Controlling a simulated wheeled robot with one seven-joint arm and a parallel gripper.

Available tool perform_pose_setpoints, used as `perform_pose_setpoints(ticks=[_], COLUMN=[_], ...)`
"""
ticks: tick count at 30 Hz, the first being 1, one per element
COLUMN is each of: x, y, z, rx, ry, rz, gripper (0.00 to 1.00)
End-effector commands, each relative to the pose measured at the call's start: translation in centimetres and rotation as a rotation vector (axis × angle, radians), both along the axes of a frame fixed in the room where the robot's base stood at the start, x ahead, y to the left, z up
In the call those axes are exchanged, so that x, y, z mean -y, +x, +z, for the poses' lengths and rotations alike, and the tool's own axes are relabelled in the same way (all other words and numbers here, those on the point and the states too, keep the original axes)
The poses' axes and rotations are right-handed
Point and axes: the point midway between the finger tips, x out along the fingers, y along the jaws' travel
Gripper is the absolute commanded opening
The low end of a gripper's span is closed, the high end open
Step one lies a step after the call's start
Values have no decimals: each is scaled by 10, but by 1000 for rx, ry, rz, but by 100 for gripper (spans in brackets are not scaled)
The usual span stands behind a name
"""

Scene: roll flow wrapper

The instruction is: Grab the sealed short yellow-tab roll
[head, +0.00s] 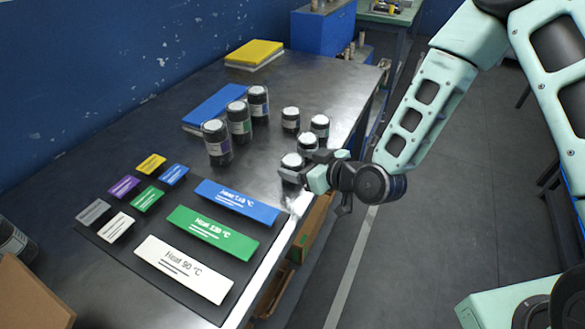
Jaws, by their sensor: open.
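Several short dark rolls with pale tops stand toward the table's right edge: a back one (290,119), a right one (320,127), a middle one (307,146) and a front one (291,163). No yellow tab can be made out on any of them, so I cannot tell which is the yellow-tab roll, or whether it is sealed. My gripper (300,172) is open at the front short roll, reaching in from the right. Its fingers overlap that roll's lower part in the picture. I cannot tell if they touch it.
Taller labelled rolls (217,142) stand in a row left of the short ones, by a blue slab (214,107). Small coloured tags, including a yellow one (151,164), and heat plates (212,233) lie in front. A yellow stack (254,53) lies at the back. Bare table (255,165) lies left of my gripper.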

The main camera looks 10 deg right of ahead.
Motion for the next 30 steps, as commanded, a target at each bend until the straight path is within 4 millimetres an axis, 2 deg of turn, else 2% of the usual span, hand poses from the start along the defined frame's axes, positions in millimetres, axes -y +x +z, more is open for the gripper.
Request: perform_pose_setpoints(ticks=[9, 18, 20, 24, 30], x=[-27, -30, -30, -29, -29], y=[28, 32, 32, 32, 32], z=[-18, -21, -21, -20, -20], rx=[0, 0, 0, 0, 1], ry=[1, 0, 0, 0, 0], rz=[2, 1, 1, 1, 1], gripper=[75, 75, 61, 23, 23])
